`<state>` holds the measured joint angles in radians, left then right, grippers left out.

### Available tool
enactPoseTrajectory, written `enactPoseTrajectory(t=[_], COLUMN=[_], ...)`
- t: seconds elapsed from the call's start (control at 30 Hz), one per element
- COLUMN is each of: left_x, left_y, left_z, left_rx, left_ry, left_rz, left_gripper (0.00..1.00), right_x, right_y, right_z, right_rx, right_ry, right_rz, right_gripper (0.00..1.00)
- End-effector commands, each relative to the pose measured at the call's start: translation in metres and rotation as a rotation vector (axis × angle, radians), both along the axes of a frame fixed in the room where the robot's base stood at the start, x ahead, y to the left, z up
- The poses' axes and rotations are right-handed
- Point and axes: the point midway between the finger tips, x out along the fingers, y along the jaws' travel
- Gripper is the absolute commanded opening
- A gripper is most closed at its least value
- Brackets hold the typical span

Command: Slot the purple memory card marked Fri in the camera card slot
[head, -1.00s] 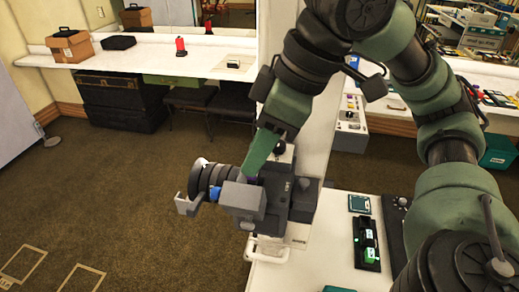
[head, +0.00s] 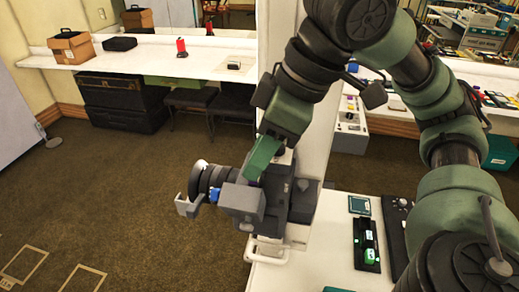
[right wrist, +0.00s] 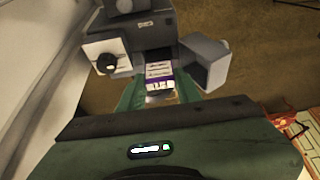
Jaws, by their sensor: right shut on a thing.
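The grey camera (head: 285,198) stands on a white counter, with its lens pointing left. It also shows in the right wrist view (right wrist: 115,48), with a dark opening on its near face. My right gripper (head: 252,172) is close against the camera's near side. In the right wrist view its green fingers (right wrist: 159,96) are shut on a purple and white memory card (right wrist: 159,80). The card's far edge is at the dark opening; I cannot tell whether it is inside. The label is too small to read surely. My left gripper is not in view.
A grey block-shaped part (right wrist: 205,63) juts out beside the card. A black card holder (head: 367,245) with green cards lies on the white counter (head: 312,270). A teal-framed item (head: 359,206) is behind it. Open carpet lies left of the camera.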

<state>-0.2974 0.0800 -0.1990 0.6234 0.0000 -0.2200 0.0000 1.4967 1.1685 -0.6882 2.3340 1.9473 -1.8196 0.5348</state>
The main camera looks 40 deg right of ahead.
Motion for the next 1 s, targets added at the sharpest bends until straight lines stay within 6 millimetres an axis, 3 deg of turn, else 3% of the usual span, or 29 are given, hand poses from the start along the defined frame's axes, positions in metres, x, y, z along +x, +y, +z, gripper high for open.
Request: enactPoseTrajectory(t=[1.0], left_x=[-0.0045], left_y=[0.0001], left_z=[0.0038], left_rx=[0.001], left_ry=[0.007], left_rz=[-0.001], left_gripper=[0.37], right_x=[0.0003], right_y=[0.0001], right_z=[-0.0057], right_rx=[0.000], right_ry=[0.000], right_rz=[0.000], right_gripper=[0.00])
